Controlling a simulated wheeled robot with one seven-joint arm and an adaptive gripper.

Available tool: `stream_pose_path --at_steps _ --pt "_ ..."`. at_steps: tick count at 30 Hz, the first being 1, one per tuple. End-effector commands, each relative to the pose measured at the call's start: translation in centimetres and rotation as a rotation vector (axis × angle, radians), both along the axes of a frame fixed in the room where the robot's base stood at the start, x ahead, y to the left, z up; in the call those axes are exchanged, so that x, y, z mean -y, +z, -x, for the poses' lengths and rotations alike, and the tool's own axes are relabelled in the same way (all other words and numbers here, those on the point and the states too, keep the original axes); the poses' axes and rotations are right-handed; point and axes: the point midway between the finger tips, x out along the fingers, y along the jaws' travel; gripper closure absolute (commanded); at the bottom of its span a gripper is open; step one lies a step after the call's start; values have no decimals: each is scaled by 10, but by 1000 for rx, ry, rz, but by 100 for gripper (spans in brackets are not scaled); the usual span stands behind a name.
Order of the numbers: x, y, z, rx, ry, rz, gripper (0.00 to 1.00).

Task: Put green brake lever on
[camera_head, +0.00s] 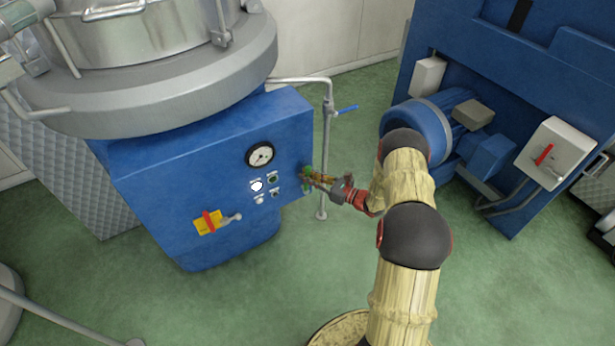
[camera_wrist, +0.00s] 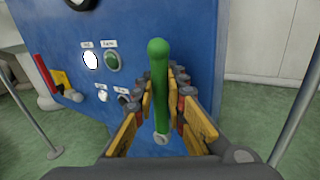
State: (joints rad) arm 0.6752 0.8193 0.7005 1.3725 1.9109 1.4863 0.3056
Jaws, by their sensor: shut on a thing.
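The green brake lever (camera_wrist: 159,75) stands upright in the middle of the wrist view, with a rounded knob on top and a small grey round piece at its lower end. My gripper (camera_wrist: 164,95) is shut on the lever, one yellow-padded finger on each side. In the camera_head view, my gripper (camera_head: 322,180) is at the right edge of the blue control cabinet's front, and only a bit of the green lever (camera_head: 307,171) shows there. My fingers hide part of the lever. I cannot tell exactly how far it is tilted.
The blue cabinet (camera_head: 150,200) carries a pressure gauge (camera_head: 260,154), a white lit button (camera_head: 257,185), a green button (camera_wrist: 112,61) and a red-and-yellow switch (camera_head: 209,222). A grey pipe with a blue-handled valve (camera_head: 347,109) stands behind my gripper. Green floor is clear below.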

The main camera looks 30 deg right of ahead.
Motion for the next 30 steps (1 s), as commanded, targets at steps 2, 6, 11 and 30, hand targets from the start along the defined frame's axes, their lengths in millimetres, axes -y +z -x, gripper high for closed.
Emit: stream_pose_path --at_steps 2,6,11,30 --pt "1 0 0 0 -2 1 100" --pt "1 0 0 0 -2 1 100" --pt "1 0 0 1 -3 2 100" --pt "-6 0 -1 4 -4 99 100"
